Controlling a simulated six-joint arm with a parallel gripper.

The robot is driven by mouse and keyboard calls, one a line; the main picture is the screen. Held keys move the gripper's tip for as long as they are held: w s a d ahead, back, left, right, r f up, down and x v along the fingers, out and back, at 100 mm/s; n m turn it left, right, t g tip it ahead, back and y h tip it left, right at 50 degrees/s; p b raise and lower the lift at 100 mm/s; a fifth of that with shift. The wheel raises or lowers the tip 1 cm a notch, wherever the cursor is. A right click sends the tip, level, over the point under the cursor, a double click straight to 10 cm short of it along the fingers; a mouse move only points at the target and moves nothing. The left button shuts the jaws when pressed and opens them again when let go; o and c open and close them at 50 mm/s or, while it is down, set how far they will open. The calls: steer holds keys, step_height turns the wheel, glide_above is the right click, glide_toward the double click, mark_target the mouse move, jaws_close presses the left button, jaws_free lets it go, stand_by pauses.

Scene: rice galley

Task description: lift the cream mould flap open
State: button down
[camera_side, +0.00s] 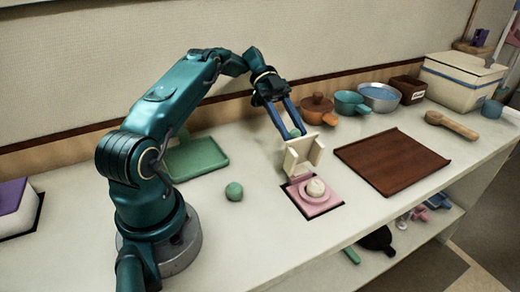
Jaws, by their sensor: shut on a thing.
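The cream mould flap (304,155) stands tilted up at the back of the pink mould base (328,203). A whitish ball (315,187) sits on the base, uncovered, in front of the flap. My gripper (292,133) reaches down from behind with its blue fingers around a small green knob (295,132) at the flap's upper edge. It is shut on the flap by this knob. The exact finger contact is too small to see.
A green ball (234,191) and a green stand (205,158) are left of the mould. A brown board (392,160) lies to its right.

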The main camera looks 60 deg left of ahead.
steer(key=c, duration=0.5)
jaws_free()
steer(key=shift+d, duration=0.1)
